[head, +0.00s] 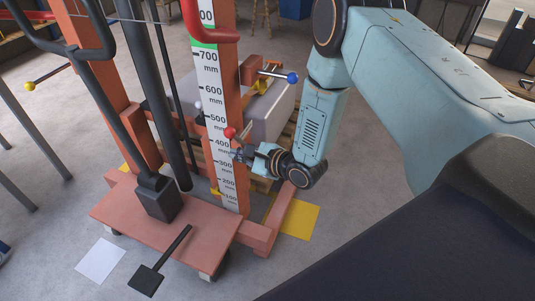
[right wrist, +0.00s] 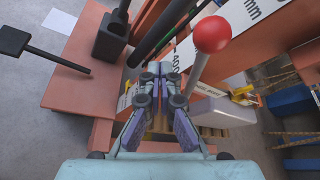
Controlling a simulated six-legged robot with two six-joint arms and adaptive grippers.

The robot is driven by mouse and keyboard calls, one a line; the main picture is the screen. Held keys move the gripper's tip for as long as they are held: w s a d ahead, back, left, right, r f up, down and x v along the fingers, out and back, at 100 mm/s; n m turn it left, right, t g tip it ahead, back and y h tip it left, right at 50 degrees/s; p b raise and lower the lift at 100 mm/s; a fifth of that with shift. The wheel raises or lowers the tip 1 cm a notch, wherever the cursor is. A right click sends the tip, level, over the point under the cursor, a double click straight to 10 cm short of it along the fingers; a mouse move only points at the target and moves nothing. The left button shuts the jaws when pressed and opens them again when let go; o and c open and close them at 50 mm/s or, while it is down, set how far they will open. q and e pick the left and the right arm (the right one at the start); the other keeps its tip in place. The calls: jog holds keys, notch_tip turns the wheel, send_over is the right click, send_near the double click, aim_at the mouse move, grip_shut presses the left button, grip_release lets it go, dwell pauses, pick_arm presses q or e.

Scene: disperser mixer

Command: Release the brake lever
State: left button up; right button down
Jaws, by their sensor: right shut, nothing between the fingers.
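A lever with a red ball knob (head: 229,132) and a grey rod stands at the upright with the millimetre scale (head: 213,110). In the right wrist view the red knob (right wrist: 212,33) is large, close to the camera and right of the fingers. My right gripper (head: 238,154) is shut and empty, just below and right of the knob in the head view. In the right wrist view its fingers (right wrist: 158,74) point toward the orange frame, apart from the knob. A black foot pedal (head: 146,279) shows low in front. Which of these is the brake lever is not marked.
A blue-knobbed handle (head: 292,78) sticks out to the right of the upright, and a yellow-knobbed one (head: 30,87) to the left. The orange base (head: 115,212) and black column stand left of my right gripper.

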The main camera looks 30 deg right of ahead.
jog(key=s+d+r+p, duration=0.3)
jog(key=s+d+p, duration=0.1)
jog(key=s+d, duration=0.2)
jog(key=shift+s+d+r, duration=0.25)
jog(key=shift+d+r, duration=0.1)
jog(key=shift+d, duration=0.05)
jog(key=shift+w, duration=0.15)
